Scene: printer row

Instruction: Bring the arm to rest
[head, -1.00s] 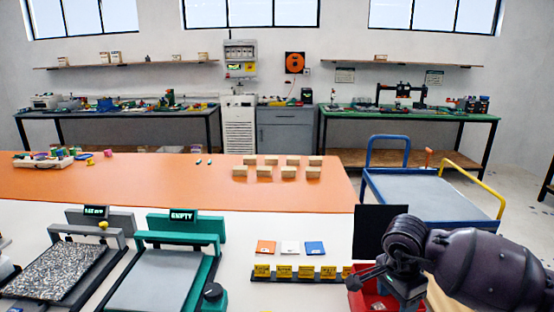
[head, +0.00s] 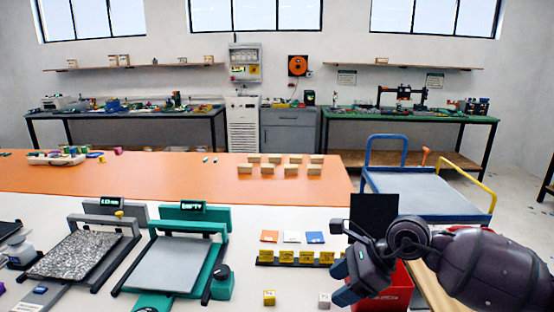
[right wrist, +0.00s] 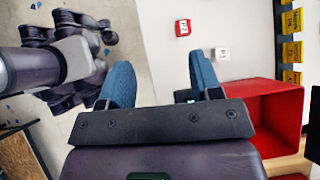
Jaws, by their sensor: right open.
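My right arm comes in from the right in the head view. Its gripper (head: 346,282) is at the lower right, in front of the red bin and above the white table. Its blue fingers (right wrist: 160,82) stand apart in the right wrist view, with nothing between them. The dark purple forearm lies roughly level. My left gripper does not show.
The red bin (head: 399,285) is close beside the right gripper, also in the right wrist view (right wrist: 275,105). A row of yellow tags (head: 287,257) and a blue cart (head: 425,190) stand beyond.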

